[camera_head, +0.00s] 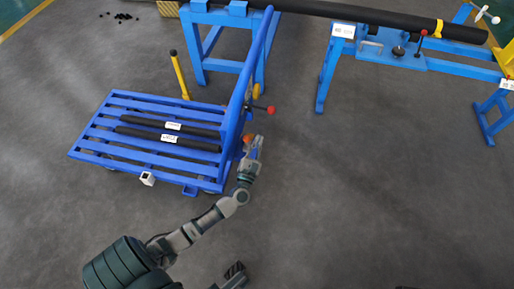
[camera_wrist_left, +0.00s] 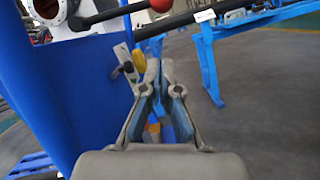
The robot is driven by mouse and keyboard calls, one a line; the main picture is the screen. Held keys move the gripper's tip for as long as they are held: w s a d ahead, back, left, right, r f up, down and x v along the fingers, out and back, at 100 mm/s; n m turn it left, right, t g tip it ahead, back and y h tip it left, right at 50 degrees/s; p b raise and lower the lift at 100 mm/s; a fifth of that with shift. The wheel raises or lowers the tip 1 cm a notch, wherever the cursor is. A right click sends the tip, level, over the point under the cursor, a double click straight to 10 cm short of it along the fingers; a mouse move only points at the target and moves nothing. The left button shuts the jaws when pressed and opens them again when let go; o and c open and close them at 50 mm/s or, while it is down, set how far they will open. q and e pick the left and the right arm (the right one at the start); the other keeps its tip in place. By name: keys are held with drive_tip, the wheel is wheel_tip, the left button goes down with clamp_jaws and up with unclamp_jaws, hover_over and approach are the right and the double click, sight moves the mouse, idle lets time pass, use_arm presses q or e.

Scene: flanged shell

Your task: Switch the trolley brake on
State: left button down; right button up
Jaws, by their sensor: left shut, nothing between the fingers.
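The blue trolley (camera_head: 108,97) stands at left with a slatted deck and a tall blue end panel. A dark lever with a red ball (camera_head: 271,110) sticks out from the panel side; the red ball also shows at the top of the left wrist view (camera_wrist_left: 161,5). An orange part (camera_head: 248,138) sits low by the panel, partly hidden by my gripper. My left gripper (camera_head: 256,141) is shut and empty beside the panel, below the red ball in the head view. Its fingers (camera_wrist_left: 161,70) show close together. Which part is the brake I cannot tell for sure.
Two black labelled rods (camera_head: 170,125) lie on the deck. A yellow post (camera_head: 180,75) stands behind it. A blue stand (camera_head: 226,66) and a blue bench (camera_head: 330,65) carry a long black pipe (camera_head: 380,15). The grey floor (camera_head: 370,190) at right is clear.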

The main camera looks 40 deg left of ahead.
use_arm(q)
drive_tip(key=w+a+r, duration=0.1)
drive_tip(key=w+r, duration=0.3)
drive_tip(key=w, duration=0.2)
drive_tip(key=shift+a+r, duration=0.25)
drive_tip(key=shift+a, duration=0.1)
drive_tip(key=shift+w, duration=0.1)
drive_tip(key=shift+r, duration=0.1)
